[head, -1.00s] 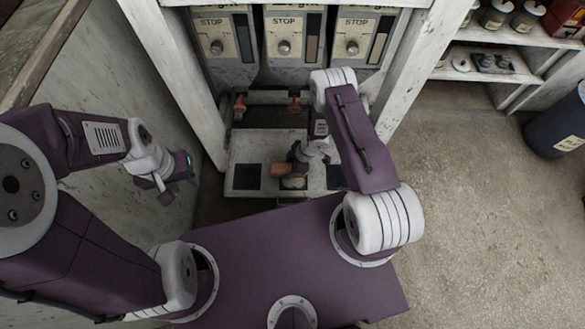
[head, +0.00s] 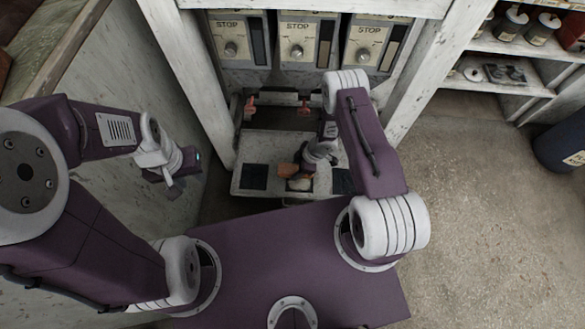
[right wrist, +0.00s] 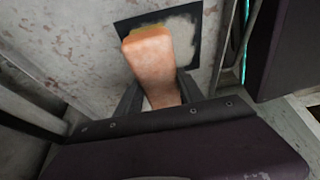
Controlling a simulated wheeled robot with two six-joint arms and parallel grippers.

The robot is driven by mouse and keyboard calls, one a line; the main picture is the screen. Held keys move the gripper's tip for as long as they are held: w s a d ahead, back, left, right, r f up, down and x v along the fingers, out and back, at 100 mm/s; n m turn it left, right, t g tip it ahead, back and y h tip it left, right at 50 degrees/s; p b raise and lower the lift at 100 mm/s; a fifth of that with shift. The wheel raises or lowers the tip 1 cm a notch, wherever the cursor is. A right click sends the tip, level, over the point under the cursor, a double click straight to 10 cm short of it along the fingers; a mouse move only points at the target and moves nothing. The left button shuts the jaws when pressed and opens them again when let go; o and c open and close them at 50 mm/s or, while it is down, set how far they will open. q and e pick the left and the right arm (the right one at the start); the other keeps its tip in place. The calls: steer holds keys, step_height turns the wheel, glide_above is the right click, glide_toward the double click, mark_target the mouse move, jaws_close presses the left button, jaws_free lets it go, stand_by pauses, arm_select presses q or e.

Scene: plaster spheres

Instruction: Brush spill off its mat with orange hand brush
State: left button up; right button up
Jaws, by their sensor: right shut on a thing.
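The orange hand brush (head: 287,170) is held by my right gripper (head: 304,171) low over the white bench at the middle mat (head: 304,190). In the right wrist view the brush (right wrist: 150,65) lies between the fingers of my right gripper (right wrist: 158,97), with its yellowish bristle end over the dark mat (right wrist: 127,26). A pale spill (right wrist: 184,34) covers much of that mat, and the brush end hides part of it. The spill (head: 300,184) shows small in the head view. My left gripper (head: 173,187) hangs empty, away from the bench; its finger gap is unclear.
Other dark mats lie on the bench at left (head: 254,177) and right (head: 343,181). Dispensers marked STOP (head: 298,45) stand behind, with red taps (head: 249,106) below. White posts (head: 190,85) flank the bench. Open floor (head: 480,220) lies to the right.

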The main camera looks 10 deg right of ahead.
steer(key=shift+f+b, duration=0.7)
steer(key=shift+f, duration=0.1)
stand_by(0.4)
steer(key=shift+s+d+r, duration=0.1)
steer(key=shift+d, duration=0.35)
steer(key=shift+s+d, duration=0.2)
steer(key=shift+d, duration=0.35)
steer(key=shift+w+a, duration=0.15)
steer(key=shift+a, duration=0.4)
steer(key=shift+w+a, duration=0.15)
steer(key=shift+a, duration=0.4)
steer(key=shift+w+a, duration=0.15)
steer(key=shift+a, duration=0.4)
steer(key=shift+w+a, duration=0.15)
steer(key=shift+a, duration=0.35)
